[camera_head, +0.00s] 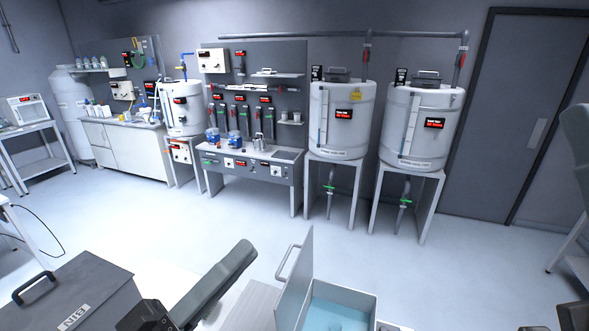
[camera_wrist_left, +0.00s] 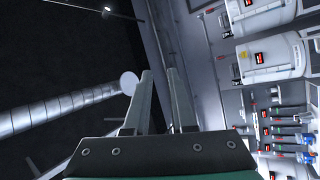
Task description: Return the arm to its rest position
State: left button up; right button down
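My left gripper (camera_wrist_left: 163,76) shows in the wrist view with its two fingers apart and nothing between them. The wrist camera is tilted, with a dark ceiling and wall tanks beyond the fingers. In the head view, a grey part of my left arm (camera_head: 215,285) reaches up from the bottom edge, over the floor and a pale surface. Its fingertips cannot be made out there. My right gripper is not seen clearly in either view.
A dark grey box (camera_head: 85,290) with a handle is at lower left. White tanks (camera_head: 340,120) and a bench (camera_head: 250,168) line the far wall. The middle floor is clear.

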pick_arm(q)
jog(key=s+a+r+m+t+y, duration=0.1)
jog(key=s+r+m+t+y, duration=0.15)
jog(key=r, duration=0.35)
jog(key=s+a+r+m+t+y, duration=0.1)
jog(key=a+r+m+t, duration=0.15)
jog(key=r, duration=0.35)
jog(key=s+a+r+t+y, duration=0.35)
jog(key=a+t+y, duration=0.4)
jog(key=y, duration=0.45)
notch_tip(320, 180, up, 19)
jog(key=h+p, duration=0.1)
jog(key=p, duration=1.7)
jog(key=shift+w+a+g, duration=0.15)
jog(key=shift+w+g, duration=0.05)
jog(key=shift+g, duration=0.25)
jog(key=shift+f, duration=0.1)
